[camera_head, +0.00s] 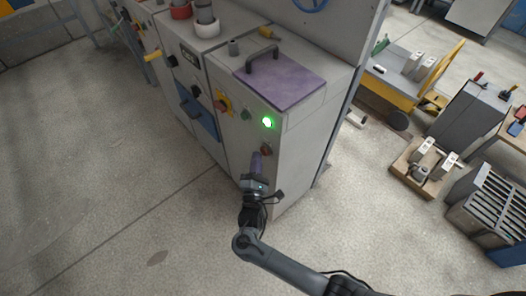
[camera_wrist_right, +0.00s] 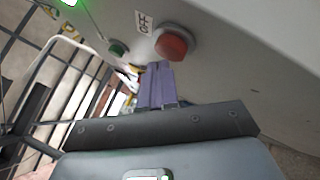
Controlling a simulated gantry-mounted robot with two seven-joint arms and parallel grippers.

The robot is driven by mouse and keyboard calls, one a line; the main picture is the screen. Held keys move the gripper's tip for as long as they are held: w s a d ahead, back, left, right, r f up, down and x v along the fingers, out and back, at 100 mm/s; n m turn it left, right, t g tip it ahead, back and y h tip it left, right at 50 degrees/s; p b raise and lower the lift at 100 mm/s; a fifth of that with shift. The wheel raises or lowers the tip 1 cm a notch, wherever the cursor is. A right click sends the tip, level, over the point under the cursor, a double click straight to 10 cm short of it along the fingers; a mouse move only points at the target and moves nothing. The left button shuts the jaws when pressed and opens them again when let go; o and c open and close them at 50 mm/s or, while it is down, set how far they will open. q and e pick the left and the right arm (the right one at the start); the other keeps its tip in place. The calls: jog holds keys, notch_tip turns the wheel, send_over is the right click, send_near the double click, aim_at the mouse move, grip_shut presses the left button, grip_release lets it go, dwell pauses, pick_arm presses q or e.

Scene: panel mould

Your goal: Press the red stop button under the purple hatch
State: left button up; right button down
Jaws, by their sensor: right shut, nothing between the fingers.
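The purple hatch (camera_head: 282,82) lies flat on top of the grey machine cabinet, with a dark handle at its back left. On the cabinet's front below it, a red round button (camera_head: 266,149) sits under a lit green lamp (camera_head: 267,122). In the right wrist view this red button (camera_wrist_right: 172,45) is beside a white label. My right gripper (camera_head: 256,158) has purple fingers, shut and empty, just below the red button. Its fingertips (camera_wrist_right: 158,66) appear close to the button's lower edge; I cannot tell whether they touch. My left gripper is not in view.
A second red knob on a yellow plate (camera_head: 221,104) is on the front further left. A dark green button (camera_head: 246,114) is near the lamp. A blue panel with a handle (camera_head: 197,112) is left of these. The floor in front is clear.

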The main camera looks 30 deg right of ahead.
jog(key=shift+w+d+p, duration=0.15)
jog(key=shift+d+p, duration=0.15)
jog(key=shift+d, duration=0.2)
dwell(0.5)
dwell(0.3)
jog(key=shift+s+a, duration=0.25)
jog(key=shift+a, duration=0.6)
jog(key=shift+a, duration=0.1)
